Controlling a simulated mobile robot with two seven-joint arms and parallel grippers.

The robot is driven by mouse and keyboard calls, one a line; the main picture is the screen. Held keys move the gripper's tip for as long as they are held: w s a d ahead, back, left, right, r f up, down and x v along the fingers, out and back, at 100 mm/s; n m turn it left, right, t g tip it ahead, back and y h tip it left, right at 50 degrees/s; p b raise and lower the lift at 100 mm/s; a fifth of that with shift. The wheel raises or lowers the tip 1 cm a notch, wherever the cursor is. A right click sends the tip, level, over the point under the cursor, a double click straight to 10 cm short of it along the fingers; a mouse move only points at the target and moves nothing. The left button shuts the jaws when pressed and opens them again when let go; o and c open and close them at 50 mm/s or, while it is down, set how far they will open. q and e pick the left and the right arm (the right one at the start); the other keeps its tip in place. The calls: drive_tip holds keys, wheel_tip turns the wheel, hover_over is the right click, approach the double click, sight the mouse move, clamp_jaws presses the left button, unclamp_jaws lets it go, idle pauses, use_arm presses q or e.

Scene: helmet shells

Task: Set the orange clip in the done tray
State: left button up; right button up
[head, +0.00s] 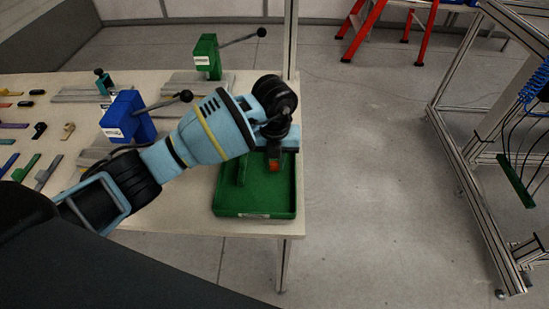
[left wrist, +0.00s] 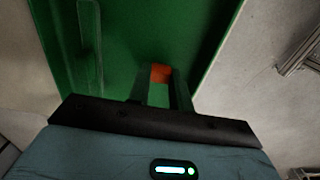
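The orange clip (head: 273,166) is at the fingertips of my left gripper (head: 274,160), over the green tray (head: 230,206) on the right end of the table. In the left wrist view the clip (left wrist: 160,73) sits between the two fingers of the left gripper (left wrist: 163,85), which look shut on it. The tray (left wrist: 125,45) lies behind and below. I cannot tell whether the clip touches the tray floor. The gripper and wrist hide part of the tray. My right gripper is not in view.
A raised green bar (left wrist: 91,45) stands in the tray's left part. A blue clamp fixture (head: 125,115) and a green one (head: 207,56) stand on the table (head: 170,217). Several small coloured parts lie at the far left. Floor is clear right of the table.

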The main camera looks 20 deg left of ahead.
sight(274, 163)
use_arm(q)
drive_tip(key=o, duration=0.4)
wheel_tip(274, 163, up, 12)
drive_tip(key=shift+r+p, duration=0.15)
drive_tip(key=shift+p, duration=0.2)
idle(0.4)
